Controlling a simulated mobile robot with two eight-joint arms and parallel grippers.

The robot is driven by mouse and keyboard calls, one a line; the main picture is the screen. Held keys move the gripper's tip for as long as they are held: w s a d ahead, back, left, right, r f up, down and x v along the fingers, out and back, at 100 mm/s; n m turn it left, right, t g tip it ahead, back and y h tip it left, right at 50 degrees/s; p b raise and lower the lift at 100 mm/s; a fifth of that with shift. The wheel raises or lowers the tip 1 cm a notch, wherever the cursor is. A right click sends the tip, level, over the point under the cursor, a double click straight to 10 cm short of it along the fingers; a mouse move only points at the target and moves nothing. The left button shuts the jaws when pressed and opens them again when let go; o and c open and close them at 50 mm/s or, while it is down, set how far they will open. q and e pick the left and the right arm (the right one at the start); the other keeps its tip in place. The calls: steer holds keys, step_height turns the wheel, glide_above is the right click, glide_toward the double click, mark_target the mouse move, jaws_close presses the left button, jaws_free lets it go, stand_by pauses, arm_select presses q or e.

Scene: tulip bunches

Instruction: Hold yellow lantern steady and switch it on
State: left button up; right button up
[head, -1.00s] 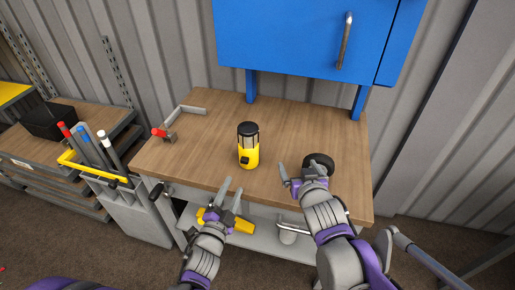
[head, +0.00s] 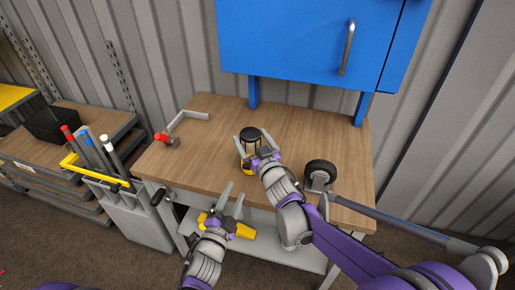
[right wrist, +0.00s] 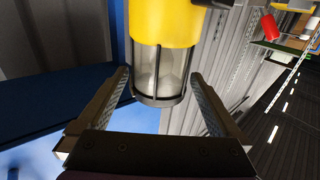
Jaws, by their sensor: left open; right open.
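The yellow lantern (head: 250,133) with a black cap and clear window stands upright on the workbench. My right gripper (head: 256,150) is at it, open, and partly hides its yellow body. My left gripper (head: 232,195) is open and empty, in front of the bench's front edge and apart from the lantern.
The wooden workbench (head: 215,170) is mostly clear. A black wheel-like object (head: 320,172) is at its right front, and a grey bracket with a red-tipped part (head: 162,137) at its left. A yellow item (head: 243,231) lies below. A blue cabinet (head: 290,45) hangs above the back.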

mark_target(247, 131)
steer(key=shift+x, duration=2)
steer(key=shift+c, duration=0.3)
steer(key=c, duration=1.4)
